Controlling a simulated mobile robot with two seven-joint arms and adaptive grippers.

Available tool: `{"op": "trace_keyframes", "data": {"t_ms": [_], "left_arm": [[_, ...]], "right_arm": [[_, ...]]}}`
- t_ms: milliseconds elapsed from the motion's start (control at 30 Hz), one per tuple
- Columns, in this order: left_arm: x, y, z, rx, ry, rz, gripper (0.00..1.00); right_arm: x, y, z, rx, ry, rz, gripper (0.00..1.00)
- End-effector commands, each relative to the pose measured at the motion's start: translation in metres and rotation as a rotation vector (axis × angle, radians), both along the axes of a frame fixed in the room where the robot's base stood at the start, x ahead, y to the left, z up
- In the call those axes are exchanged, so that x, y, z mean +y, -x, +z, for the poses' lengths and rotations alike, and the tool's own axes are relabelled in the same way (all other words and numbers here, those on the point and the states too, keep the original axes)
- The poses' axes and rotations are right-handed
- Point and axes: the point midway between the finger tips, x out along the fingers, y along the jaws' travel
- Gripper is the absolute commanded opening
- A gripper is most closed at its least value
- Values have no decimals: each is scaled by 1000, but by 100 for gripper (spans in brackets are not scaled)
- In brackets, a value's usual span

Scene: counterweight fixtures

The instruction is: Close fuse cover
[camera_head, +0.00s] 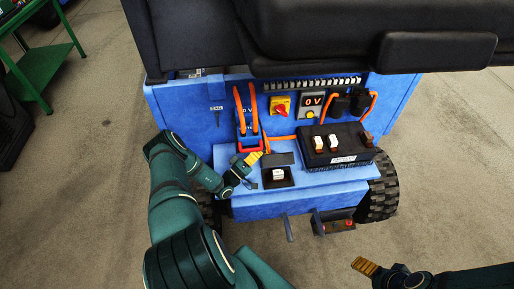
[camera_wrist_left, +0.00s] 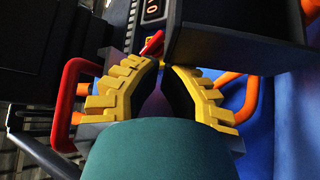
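The fuse cover (camera_head: 278,159) is a dark grey flap that looks raised, behind a square fuse recess (camera_head: 267,183) in the blue ledge. A white block (camera_head: 278,174) shows inside the recess. My left gripper (camera_head: 258,156), with yellow fingers, is just left of the cover; contact cannot be told. In the left wrist view its fingertips (camera_wrist_left: 163,66) almost meet, with nothing seen between them. A dark panel (camera_wrist_left: 235,40) fills the upper right there, probably the cover. My right gripper (camera_head: 359,264) is low at the right, away from the fixture; its opening is unclear.
Right of the recess is a black box (camera_head: 341,157) with small switches. A pedal (camera_head: 335,224) sits below. Black bodywork (camera_head: 330,40) overhangs the panel. The floor in front is clear.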

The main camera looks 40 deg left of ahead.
Motion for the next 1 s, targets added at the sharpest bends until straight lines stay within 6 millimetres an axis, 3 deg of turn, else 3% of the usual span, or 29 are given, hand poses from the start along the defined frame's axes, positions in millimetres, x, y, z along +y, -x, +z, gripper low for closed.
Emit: {"op": "trace_keyframes", "data": {"t_ms": [367, 1000], "left_arm": [[-32, 27, -8, -31, -35, 1, 0], [-68, 57, -46, -30, -36, 0, 0]], "right_arm": [[-1, -4, 12, -8, 2, -6, 81], [-1, -5, 14, -11, 3, -9, 81]]}}
